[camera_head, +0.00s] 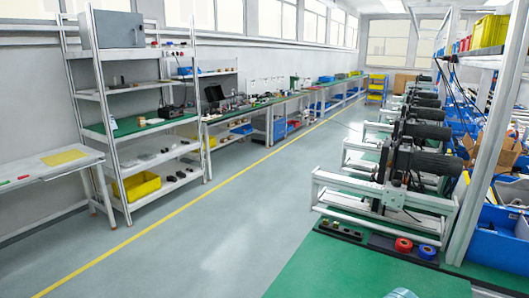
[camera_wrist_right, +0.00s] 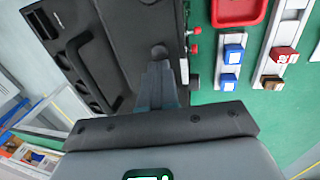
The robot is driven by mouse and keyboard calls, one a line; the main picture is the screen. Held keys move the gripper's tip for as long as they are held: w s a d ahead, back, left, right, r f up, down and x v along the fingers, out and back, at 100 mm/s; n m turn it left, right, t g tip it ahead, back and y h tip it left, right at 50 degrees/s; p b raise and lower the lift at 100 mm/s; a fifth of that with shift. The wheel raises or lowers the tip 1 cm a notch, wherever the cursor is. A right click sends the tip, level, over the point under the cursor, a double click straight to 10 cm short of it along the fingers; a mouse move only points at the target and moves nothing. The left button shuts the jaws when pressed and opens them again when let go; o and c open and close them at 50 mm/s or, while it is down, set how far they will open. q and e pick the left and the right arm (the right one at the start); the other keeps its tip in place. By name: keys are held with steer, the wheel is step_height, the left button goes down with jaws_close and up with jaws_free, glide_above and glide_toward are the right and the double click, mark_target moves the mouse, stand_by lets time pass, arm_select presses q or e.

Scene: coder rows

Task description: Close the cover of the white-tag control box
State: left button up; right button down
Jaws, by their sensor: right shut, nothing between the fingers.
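My right gripper (camera_wrist_right: 159,72) is in the right wrist view, its fingers together and empty. Its tip lies over the edge area of a large black case-like body (camera_wrist_right: 115,45) with a long handle; whether it touches cannot be told. A small pale strip (camera_wrist_right: 184,70) shows beside the fingers, with red knobs (camera_wrist_right: 194,48) near it. I cannot make out a white-tag control box or its cover for certain in either view. My left gripper is not in view.
In the right wrist view, a red tray (camera_wrist_right: 238,12), blue blocks (camera_wrist_right: 231,55) and a red block (camera_wrist_right: 284,55) lie over a green surface. The head view shows a green bench (camera_head: 340,272) with black-motored machines (camera_head: 415,160), shelving (camera_head: 140,130) at left and clear floor (camera_head: 215,215) between.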

steer(key=shift+d+r+p, duration=0.15)
steer(key=shift+r+p, duration=1.95)
steer(key=shift+r, duration=0.95)
steer(key=shift+s+f, duration=0.1)
